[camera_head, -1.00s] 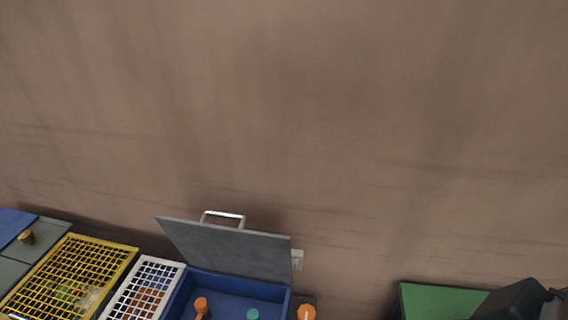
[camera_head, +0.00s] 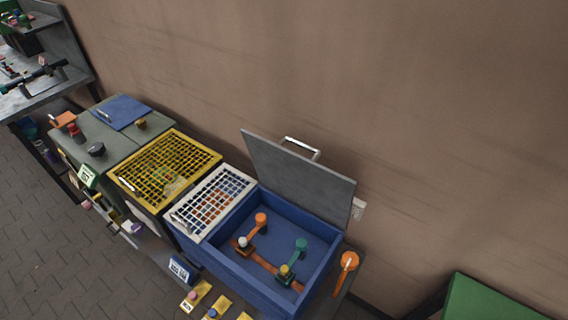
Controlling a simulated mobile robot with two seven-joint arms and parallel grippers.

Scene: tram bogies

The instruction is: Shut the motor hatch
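The motor hatch (camera_head: 298,180) is a grey flat lid with a silver bar handle (camera_head: 301,147) near its top edge. It stands open, tilted up at the back of a blue box (camera_head: 235,264) near the wall. Inside the open box are orange and teal levers or knobs, such as an orange one (camera_head: 261,219) and a teal one (camera_head: 301,245). Neither of my grippers shows in the head view.
A white grate (camera_head: 211,199) and a yellow grate (camera_head: 165,168) cover compartments left of the box. An orange lever (camera_head: 347,266) is at its right. A green surface (camera_head: 484,300) is at lower right, a grey shelf unit (camera_head: 52,92) at upper left. Paved floor (camera_head: 75,262) lies open in front.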

